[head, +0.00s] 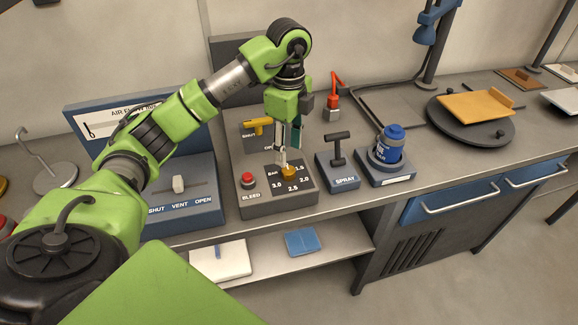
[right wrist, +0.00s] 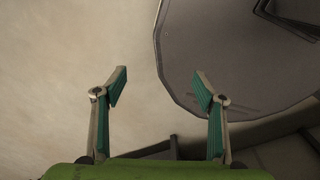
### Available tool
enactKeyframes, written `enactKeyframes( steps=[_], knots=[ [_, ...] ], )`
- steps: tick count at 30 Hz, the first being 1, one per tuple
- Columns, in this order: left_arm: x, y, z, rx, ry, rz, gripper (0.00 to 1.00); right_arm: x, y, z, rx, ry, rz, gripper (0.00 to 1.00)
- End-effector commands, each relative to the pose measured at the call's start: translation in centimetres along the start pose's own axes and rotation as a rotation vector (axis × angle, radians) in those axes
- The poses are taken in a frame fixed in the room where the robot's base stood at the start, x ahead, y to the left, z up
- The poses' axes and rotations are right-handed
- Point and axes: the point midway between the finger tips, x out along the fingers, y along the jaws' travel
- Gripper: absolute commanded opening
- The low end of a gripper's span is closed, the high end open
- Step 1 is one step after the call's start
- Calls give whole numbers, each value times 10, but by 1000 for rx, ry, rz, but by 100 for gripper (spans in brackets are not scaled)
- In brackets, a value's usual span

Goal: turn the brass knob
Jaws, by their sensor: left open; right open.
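The brass knob (head: 289,172) sits on the sloped grey face of a control box (head: 309,192), among the markings BAR, 1.5, 2.0, 2.5 and 3.0. My left gripper (head: 287,160) points down from above, with its fingertips right at the knob. It is open; the fingers partly hide the knob, and I cannot tell whether they touch it. My right gripper (right wrist: 160,88) shows only in the right wrist view. It is open with nothing between its fingers, away from the control box.
On the same box are a red BLEED button (head: 247,179) and a yellow lever (head: 257,127). A SPRAY box with a dark T-handle (head: 338,148) and a blue bottle (head: 388,144) stand to the right. A slider panel (head: 178,184) is to the left.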

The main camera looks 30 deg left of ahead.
Motion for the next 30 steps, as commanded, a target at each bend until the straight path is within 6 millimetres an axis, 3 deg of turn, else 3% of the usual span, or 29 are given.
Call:
enactKeyframes(
  steps=[8,14,23,27,30],
  knots=[
    [47,1,0,0,1,2,42,-10,5,-36,-1,51,5,64],
    [63,0,0,2,1,-1,42,-12,4,-30,-1,43,4,64],
    [65,0,0,2,1,-2,42,-12,2,-18,-1,25,2,64],
    [65,0,0,2,1,-2,6,-12,2,-18,-1,25,2,64],
    [65,0,0,2,1,-2,4,-12,2,-18,-1,26,3,64]
  ],
)
